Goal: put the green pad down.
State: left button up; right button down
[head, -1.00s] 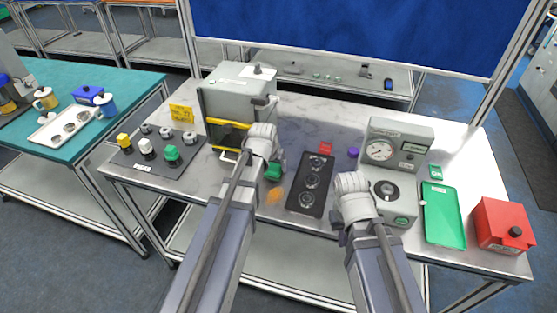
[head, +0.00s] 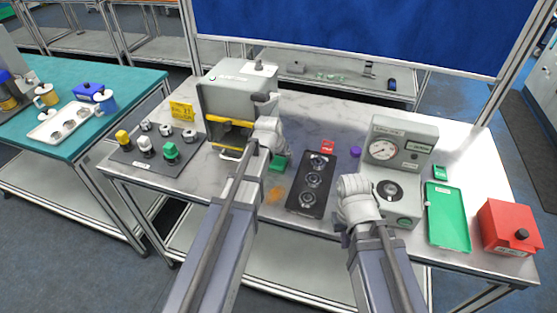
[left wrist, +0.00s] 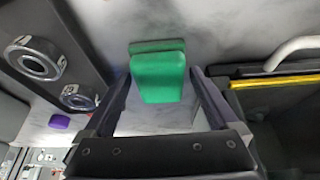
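The green pad (head: 279,164) is on the grey bench, left of the dark plate with round fittings and near an orange smear. In the left wrist view the green pad (left wrist: 158,78) shows as a block with a wider green edge behind it. My left gripper (left wrist: 159,80) is open, one finger on each side of the pad, with visible gaps. In the head view my left gripper (head: 272,150) is just left of and above the pad; its fingers are mostly hidden. My right gripper (head: 350,212) is by the gauge unit, its fingers hidden by the wrist.
A grey box with a yellow-edged opening (head: 240,92) stands close left of my left gripper. The dark plate (head: 296,203) is to the right. The gauge unit (head: 412,133), green tray (head: 447,217) and red box (head: 508,228) are further right. A dark mat (head: 130,158) with knobs lies left.

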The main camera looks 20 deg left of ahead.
pick_arm(q)
jog(key=shift+o, duration=0.2)
jog(key=shift+r, duration=0.2)
jog(key=shift+s+r+p, duration=0.2)
jog(key=shift+r+p, duration=0.4)
jog(key=shift+p, duration=0.2)
jog(key=p+v, duration=1)
jog(key=v, duration=0.1)
jog(key=s+d+f+m+g, duration=0.1)
jog(key=s+d+g, duration=0.1)
jog(key=s+d, duration=0.5)
jog(key=s+d+f+m+g+y, duration=0.1)
jog(key=s+d+m+g, duration=0.1)
jog(key=s+d, duration=0.5)
jog(key=s+g, duration=0.1)
jog(key=s, duration=0.4)
jog(key=shift+y, duration=0.3)
notch_tip(320, 180, down, 3)
jog(key=b, duration=0.3)
